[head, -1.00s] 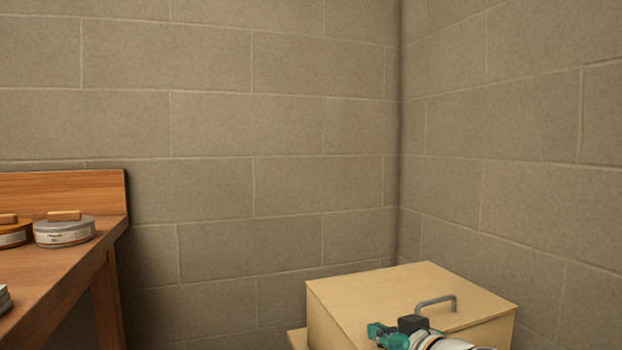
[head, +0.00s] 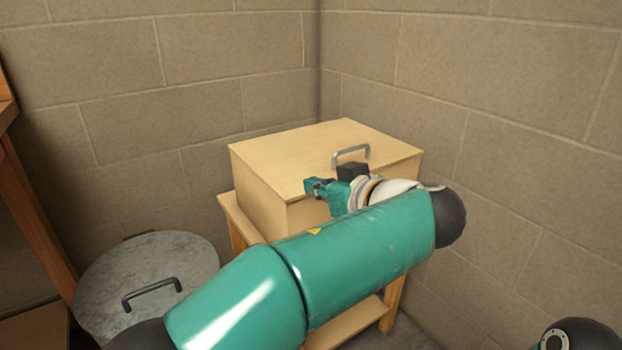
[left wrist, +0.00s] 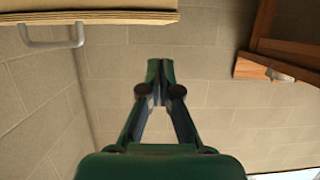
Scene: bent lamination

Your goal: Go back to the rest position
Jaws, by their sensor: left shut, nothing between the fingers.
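My left gripper (head: 318,187) is teal and shows in the head view in front of the light wooden box (head: 270,166), near its front top edge. Its teal arm reaches in from the lower left across the picture. In the left wrist view the left gripper (left wrist: 160,68) has its fingertips together with nothing between them. The box lid's metal handle (head: 350,154) stands just beyond the wrist, and I cannot tell how far apart they are. My right gripper is not in view.
The box sits on a small wooden stand (head: 388,302). A round grey metal lid (head: 200,255) with a handle lies at the lower left. A wooden bench (head: 40,215) stands at the left edge. Block walls (head: 470,90) meet in a corner behind the box.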

